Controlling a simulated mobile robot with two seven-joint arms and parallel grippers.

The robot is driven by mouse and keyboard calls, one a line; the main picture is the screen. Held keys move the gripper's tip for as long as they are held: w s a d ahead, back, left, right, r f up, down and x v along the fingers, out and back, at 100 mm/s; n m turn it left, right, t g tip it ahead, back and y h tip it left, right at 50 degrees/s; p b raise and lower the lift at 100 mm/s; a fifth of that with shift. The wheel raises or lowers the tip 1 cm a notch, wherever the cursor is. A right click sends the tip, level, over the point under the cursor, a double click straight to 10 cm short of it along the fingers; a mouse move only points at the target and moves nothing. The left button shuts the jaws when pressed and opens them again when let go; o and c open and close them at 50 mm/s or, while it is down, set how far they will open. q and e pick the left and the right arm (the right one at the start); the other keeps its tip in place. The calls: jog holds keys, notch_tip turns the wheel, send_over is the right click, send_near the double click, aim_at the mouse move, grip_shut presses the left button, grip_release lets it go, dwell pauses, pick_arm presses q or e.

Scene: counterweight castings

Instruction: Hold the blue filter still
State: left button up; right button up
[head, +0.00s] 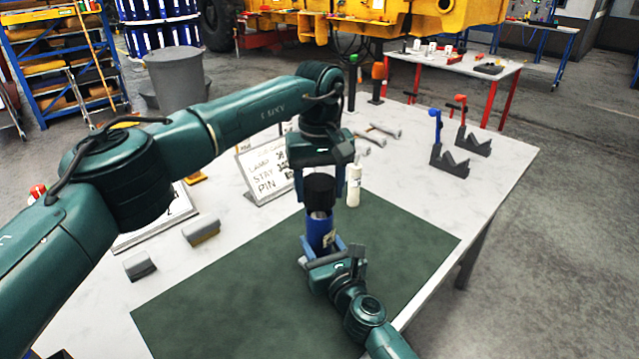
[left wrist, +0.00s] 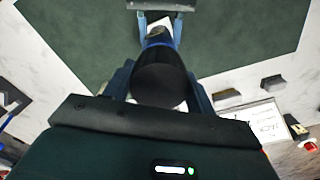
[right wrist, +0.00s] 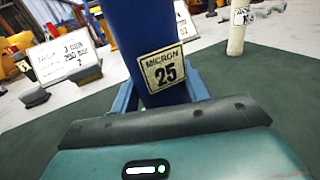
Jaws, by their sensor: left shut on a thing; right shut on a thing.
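The blue filter (head: 320,232) stands upright above the green mat, with a metallic neck and a black cap (head: 319,188) at its top. My left gripper (head: 321,183) comes from above and is shut on the black cap; the cap also shows between its fingers in the left wrist view (left wrist: 160,86). My right gripper (head: 324,245) comes from the front and is shut on the blue body lower down. In the right wrist view the filter (right wrist: 140,30) carries a label reading MICRON 25. Whether its base touches the mat is hidden.
A white bottle (head: 353,187) stands just behind the filter. A sign (head: 262,170) and two grey-topped blocks (head: 201,231) are left on the white table. V-shaped stands (head: 450,160) are at the back right. The green mat (head: 210,305) is clear at front left.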

aim_at(320, 234)
pick_arm(q)
jog(key=shift+f, duration=0.3)
jog(key=shift+f, duration=0.9)
jog(key=shift+f, duration=0.6)
dwell(0.4)
jog(key=m, duration=0.6)
jog(key=o, duration=1)
jog(key=shift+c, duration=0.2)
